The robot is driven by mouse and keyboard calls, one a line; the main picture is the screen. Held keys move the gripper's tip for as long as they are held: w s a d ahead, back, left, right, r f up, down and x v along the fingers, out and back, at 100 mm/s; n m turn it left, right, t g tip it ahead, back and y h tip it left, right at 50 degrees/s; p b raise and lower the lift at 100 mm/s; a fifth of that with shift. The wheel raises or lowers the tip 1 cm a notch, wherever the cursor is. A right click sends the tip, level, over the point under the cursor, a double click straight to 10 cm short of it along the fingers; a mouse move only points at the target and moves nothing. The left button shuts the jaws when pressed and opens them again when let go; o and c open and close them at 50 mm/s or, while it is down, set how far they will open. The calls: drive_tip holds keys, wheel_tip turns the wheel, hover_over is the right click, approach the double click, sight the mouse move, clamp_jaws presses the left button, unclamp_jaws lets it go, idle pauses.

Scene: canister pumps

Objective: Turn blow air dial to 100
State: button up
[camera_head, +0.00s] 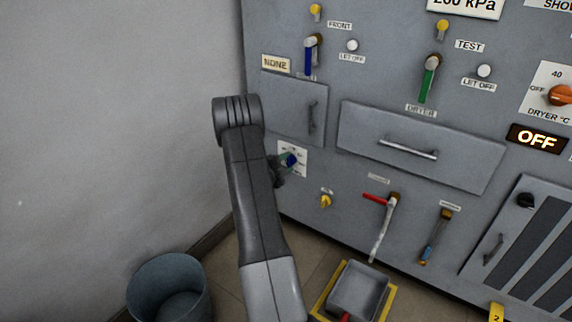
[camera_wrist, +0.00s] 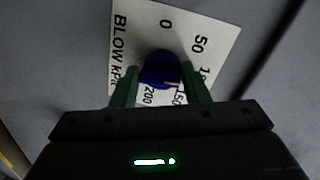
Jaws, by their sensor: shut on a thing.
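The blow air dial (camera_wrist: 158,68) is a blue knob on a white plate (camera_wrist: 180,25) marked "BLOW kPa", with 0, 50, 150 and 200 readable and another number partly hidden at the right edge. My gripper (camera_wrist: 160,80) has its two green fingers on either side of the knob, shut on it. The knob's pointer setting cannot be made out clearly. In the head view the blue dial (camera_head: 291,160) sits on the lower left of the grey panel, with my gripper (camera_head: 284,160) at it. My arm hides part of the area beside it.
A cupboard door (camera_head: 290,105) is above the dial and a yellow knob (camera_head: 326,201) below right. A red-handled lever (camera_head: 385,215) and a drawer (camera_head: 420,145) are further right. A bucket (camera_head: 168,285) and a grey tray (camera_head: 358,290) are on the floor.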

drive_tip(key=shift+w+a+r+m, duration=0.2)
drive_tip(key=shift+r+m, duration=0.1)
drive_tip(key=shift+m, duration=0.6)
drive_tip(key=o, duration=0.9)
drive_tip(key=shift+s+d+f, duration=0.1)
drive_tip(key=p+v, duration=0.4)
drive_tip(key=v, duration=0.9)
drive_tip(key=shift+s, duration=0.45)
